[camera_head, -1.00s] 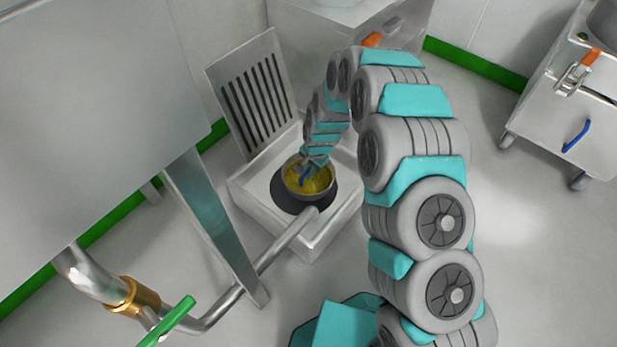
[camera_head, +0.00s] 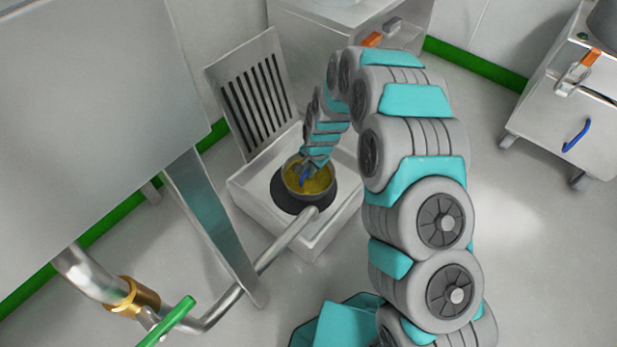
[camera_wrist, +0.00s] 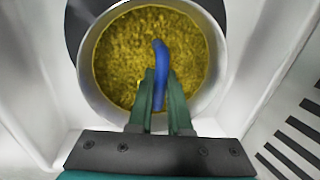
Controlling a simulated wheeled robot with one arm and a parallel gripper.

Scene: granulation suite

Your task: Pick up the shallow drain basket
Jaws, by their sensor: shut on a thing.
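The shallow drain basket (camera_head: 331,190) is a round grey metal bowl holding yellow granular material, with a blue handle (camera_wrist: 160,62) standing up from it. It sits at the black round drain opening (camera_head: 290,205) in a pale square floor basin. In the wrist view the basket's rim (camera_wrist: 88,85) surrounds the yellow contents. My gripper (camera_head: 304,178) reaches down over the basket. In the wrist view its two green fingers (camera_wrist: 160,90) are shut on the blue handle. I cannot tell whether the basket is clear of the opening; its underside is hidden.
A slotted grate (camera_head: 256,95) leans upright at the basin's back left. A metal pipe (camera_head: 285,242) ends over the basin rim (camera_head: 318,240). A steel tank (camera_head: 90,90) on a leg stands left. A wheeled cabinet (camera_head: 575,110) stands right, with open floor before it.

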